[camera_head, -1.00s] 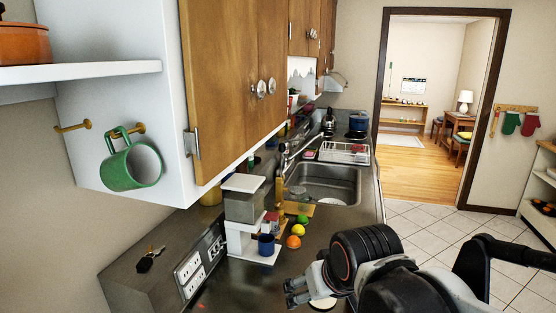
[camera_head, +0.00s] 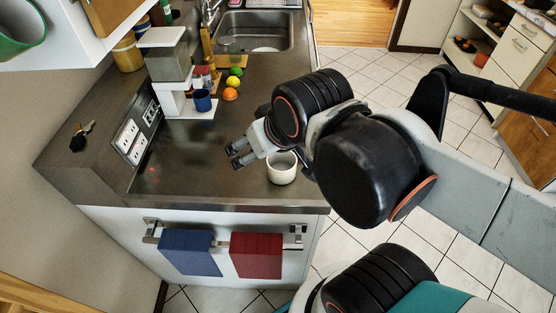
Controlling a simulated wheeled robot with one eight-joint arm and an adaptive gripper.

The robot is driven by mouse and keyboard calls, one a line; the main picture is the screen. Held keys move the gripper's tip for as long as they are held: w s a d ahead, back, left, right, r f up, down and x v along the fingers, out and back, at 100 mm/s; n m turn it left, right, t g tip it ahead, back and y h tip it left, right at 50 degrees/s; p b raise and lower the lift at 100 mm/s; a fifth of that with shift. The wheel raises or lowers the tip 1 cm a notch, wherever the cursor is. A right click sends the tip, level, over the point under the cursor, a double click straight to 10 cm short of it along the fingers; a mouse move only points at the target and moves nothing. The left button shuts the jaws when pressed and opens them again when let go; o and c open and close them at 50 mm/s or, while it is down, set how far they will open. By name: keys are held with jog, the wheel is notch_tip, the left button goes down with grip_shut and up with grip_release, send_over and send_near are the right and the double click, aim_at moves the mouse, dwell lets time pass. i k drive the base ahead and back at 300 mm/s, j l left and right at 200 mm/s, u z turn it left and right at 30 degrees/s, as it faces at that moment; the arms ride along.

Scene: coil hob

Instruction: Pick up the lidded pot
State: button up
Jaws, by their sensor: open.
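No lidded pot shows in the current head view. The hob is also out of view. My gripper (camera_head: 236,154) is open and empty, above the dark counter (camera_head: 190,175) near its front end. Its fingers point left. A white cup (camera_head: 282,172) stands on the counter just right of and below the gripper in the picture, partly beside my wrist.
A coffee maker (camera_head: 170,75) with a blue mug (camera_head: 202,100) stands at the wall side. An orange (camera_head: 230,94), a lemon (camera_head: 232,82) and a lime (camera_head: 236,71) lie nearby. The sink (camera_head: 255,32) is farther back. Blue (camera_head: 190,252) and red towels (camera_head: 256,255) hang in front.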

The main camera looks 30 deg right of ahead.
aim_at(280, 168)
jog(key=k+j, duration=0.15)
jog(key=j, duration=0.25)
jog(key=k+j, duration=0.15)
jog(key=j, duration=0.2)
jog(key=k+j, duration=0.1)
jog(key=j, duration=0.3)
jog(key=k+j+z, duration=0.1)
jog(key=j, duration=0.25)
